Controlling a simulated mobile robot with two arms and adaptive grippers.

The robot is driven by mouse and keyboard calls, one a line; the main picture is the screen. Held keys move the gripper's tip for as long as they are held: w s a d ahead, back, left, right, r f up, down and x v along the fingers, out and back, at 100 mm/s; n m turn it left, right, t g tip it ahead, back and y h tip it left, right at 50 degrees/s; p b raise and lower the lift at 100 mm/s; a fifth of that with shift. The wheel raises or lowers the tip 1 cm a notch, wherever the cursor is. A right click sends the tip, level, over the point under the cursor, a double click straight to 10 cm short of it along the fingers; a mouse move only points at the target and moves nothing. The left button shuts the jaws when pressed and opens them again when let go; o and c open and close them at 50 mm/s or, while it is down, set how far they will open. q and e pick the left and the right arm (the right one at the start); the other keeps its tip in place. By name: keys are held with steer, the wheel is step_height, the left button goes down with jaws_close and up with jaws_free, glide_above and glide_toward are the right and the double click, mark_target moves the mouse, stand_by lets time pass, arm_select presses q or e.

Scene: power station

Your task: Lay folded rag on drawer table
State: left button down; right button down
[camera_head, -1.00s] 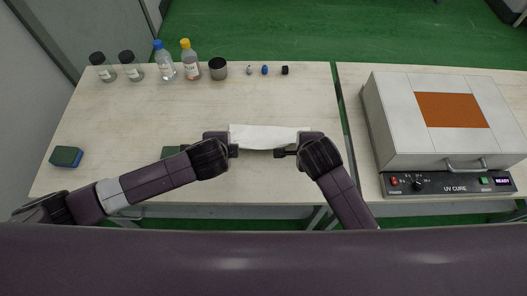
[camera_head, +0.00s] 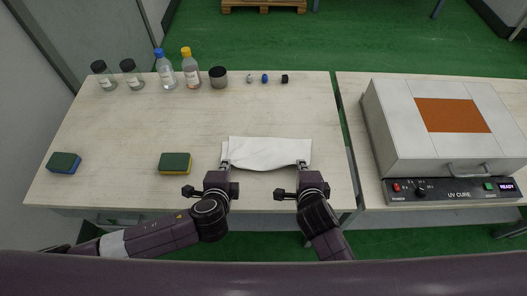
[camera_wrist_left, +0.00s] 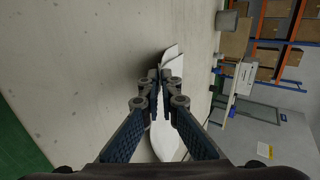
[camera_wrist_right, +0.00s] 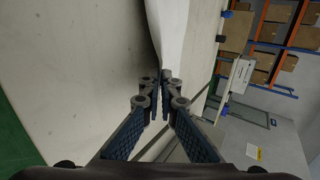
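My left gripper (camera_head: 226,166) is at the rag's near left corner, and my right gripper (camera_head: 302,166) is at the near right corner. In the left wrist view the fingertips (camera_wrist_left: 166,76) are closed together on the cloth (camera_wrist_left: 168,135). In the right wrist view the fingertips (camera_wrist_right: 160,80) are also closed at the cloth's edge (camera_wrist_right: 168,35). The pinched corners are partly hidden by the fingers.
A green-yellow sponge (camera_head: 175,163) lies left of the rag, and a green-blue sponge (camera_head: 64,163) is farther left. Several bottles, including a blue-capped one (camera_head: 166,72), and a dark cup (camera_head: 218,78) stand at the back. A UV cure box (camera_head: 440,130) stands on the right table.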

arm_select(q)
steer(key=c, duration=1.9)
jaws_free()
arm_select(e)
steer(key=c, duration=1.9)
jaws_free()
